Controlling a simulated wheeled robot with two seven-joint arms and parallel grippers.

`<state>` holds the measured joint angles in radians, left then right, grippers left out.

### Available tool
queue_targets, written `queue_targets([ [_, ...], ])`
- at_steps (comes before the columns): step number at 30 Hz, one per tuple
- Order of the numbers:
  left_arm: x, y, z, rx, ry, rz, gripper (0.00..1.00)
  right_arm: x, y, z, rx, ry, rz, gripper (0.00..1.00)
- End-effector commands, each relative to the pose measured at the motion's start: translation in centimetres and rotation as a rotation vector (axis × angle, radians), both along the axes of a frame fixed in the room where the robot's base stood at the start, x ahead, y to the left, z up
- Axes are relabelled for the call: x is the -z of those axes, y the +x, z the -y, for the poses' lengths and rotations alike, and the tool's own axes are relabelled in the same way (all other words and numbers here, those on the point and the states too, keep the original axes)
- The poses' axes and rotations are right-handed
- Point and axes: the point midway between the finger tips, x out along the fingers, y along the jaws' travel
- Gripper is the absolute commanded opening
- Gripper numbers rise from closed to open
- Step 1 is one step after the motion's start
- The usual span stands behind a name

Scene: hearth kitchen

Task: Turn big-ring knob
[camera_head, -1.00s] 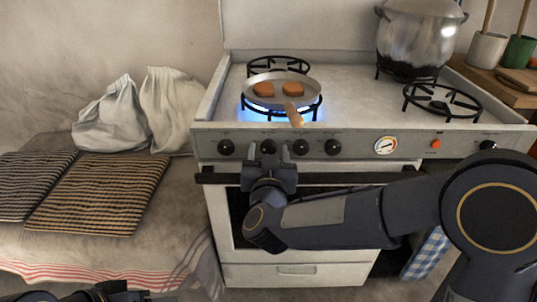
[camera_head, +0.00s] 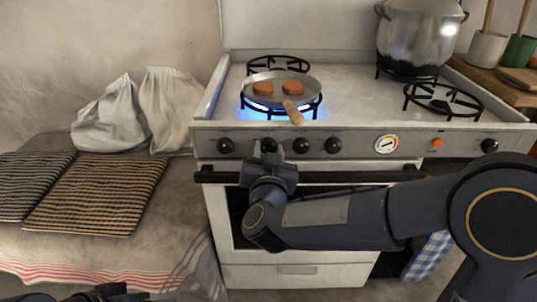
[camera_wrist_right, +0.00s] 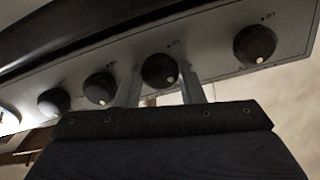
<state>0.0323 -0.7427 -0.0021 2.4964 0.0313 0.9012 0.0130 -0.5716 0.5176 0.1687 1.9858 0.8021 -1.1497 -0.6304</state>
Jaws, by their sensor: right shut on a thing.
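The front panel of the white stove carries a row of black knobs. My right gripper (camera_head: 268,150) is at the second knob from the left (camera_head: 268,145). In the right wrist view this knob (camera_wrist_right: 160,70) sits between the two fingers, which are shut on it; its pale mark faces down and a little right. In the head view the gripper partly covers it. A blue flame burns at the front left burner (camera_head: 250,108) under a pan (camera_head: 275,98). Only part of my left gripper (camera_head: 125,292) shows at the bottom left edge; its jaws are unclear.
The pan holds two brown pieces, and its wooden handle (camera_head: 293,113) points toward the panel above the gripper. Other knobs (camera_head: 226,146) stand close on both sides. The dark oven rail (camera_head: 340,178) runs below. A large pot (camera_head: 415,42) stands at the back right.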

Motion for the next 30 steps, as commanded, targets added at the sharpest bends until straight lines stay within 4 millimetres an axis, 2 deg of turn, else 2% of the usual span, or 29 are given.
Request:
queue_targets([
  [30, 7.0, 0.0, 0.0, 0.0, 0.0, 0.0, 0.57, 0.3, 0.0, 0.0, 0.0, 0.903, 0.0, 0.12],
])
